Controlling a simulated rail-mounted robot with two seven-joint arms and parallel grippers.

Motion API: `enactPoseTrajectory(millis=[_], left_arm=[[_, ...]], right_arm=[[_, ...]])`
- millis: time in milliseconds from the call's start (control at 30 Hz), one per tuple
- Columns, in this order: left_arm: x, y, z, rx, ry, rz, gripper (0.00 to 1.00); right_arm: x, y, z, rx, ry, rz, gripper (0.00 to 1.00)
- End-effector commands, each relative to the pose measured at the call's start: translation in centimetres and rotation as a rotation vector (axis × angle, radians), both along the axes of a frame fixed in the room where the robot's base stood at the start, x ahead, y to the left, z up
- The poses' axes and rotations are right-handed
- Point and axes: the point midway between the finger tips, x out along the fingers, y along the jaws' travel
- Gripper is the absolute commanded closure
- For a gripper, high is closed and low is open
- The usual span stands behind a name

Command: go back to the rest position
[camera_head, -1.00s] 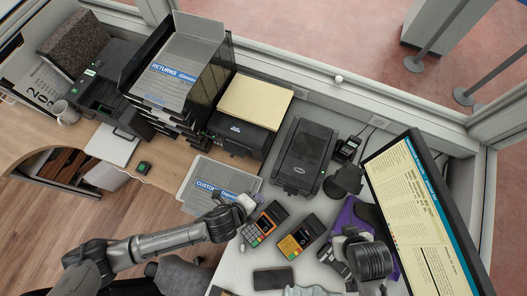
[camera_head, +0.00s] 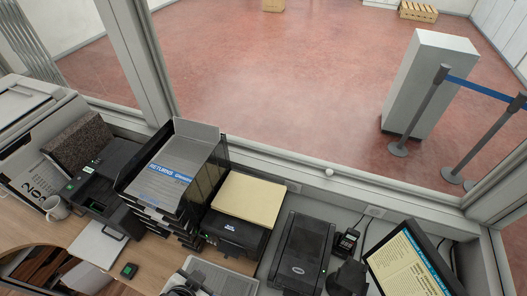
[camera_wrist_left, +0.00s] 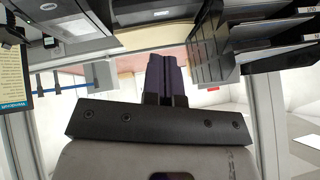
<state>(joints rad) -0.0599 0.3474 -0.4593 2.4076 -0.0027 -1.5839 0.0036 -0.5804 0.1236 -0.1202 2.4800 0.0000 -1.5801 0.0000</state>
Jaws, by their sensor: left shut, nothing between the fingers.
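My left gripper (camera_wrist_left: 166,62) shows in the left wrist view, its two dark fingers together with nothing between them. The view behind it looks upside down, with the counter equipment along the top and bright room beyond. My right gripper is outside both current views.
The counter holds a black tray stack (camera_head: 205,185), a printer with a yellowish top (camera_head: 232,232), a black scanner-like device (camera_head: 301,252), a card terminal (camera_head: 345,244), a monitor (camera_head: 408,262) and a mug (camera_head: 55,208). A window frame (camera_head: 290,172) runs behind them.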

Motion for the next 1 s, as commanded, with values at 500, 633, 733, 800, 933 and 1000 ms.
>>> enactPoseTrajectory(millis=[500,633,733,800,933,1000], left_arm=[[-13.4,5.6,-7.6,-0.145,0.333,0.374,1.00],[-14.8,5.6,-6.1,-0.138,0.365,0.375,1.00],[-14.7,5.6,-4.3,-0.138,0.365,0.374,1.00],[-14.7,5.6,-2.9,-0.137,0.365,0.373,1.00],[-14.7,5.6,0.0,-0.137,0.364,0.373,1.00],[-14.7,5.6,1.7,-0.137,0.364,0.373,1.00]], right_arm=[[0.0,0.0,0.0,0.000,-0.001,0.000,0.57],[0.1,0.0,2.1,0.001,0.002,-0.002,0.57],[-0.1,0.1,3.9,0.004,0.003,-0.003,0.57],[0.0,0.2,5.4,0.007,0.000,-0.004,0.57],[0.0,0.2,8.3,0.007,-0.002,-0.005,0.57],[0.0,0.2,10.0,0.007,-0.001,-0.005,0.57]])
